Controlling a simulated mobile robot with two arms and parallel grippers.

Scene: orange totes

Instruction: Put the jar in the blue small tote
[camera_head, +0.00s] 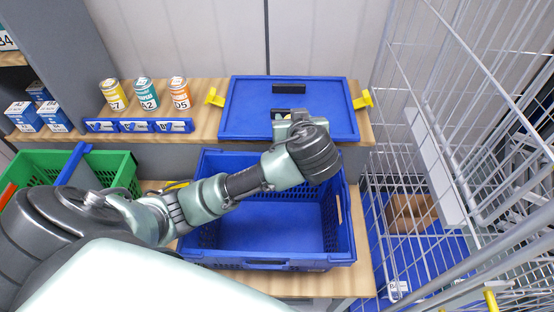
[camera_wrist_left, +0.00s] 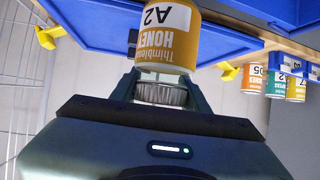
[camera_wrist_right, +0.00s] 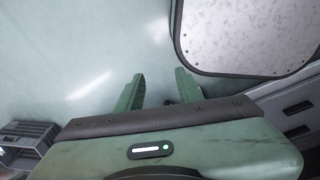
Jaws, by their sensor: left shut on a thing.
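A yellow-orange honey jar marked A2 (camera_wrist_left: 165,38) shows in the left wrist view, held by its ribbed lid. My left gripper (camera_wrist_left: 163,92) is shut on that lid. In the head view this gripper (camera_head: 292,118) is in front of the near part of the blue panel on the shelf, and my wrist hides most of the jar. An open blue tote (camera_head: 265,263) stands below my left forearm; the part of its floor that shows is empty. My right gripper (camera_wrist_right: 160,92) shows only in the right wrist view, its fingers apart with nothing between them.
A blue panel with yellow handles (camera_head: 240,105) lies on the wooden shelf. Cans C7 (camera_head: 113,95), A2 (camera_head: 146,94) and D5 (camera_head: 180,94) stand left of it, behind blue label holders (camera_head: 138,126). A green tote (camera_head: 120,168) is at left, a wire cage (camera_head: 410,165) at right.

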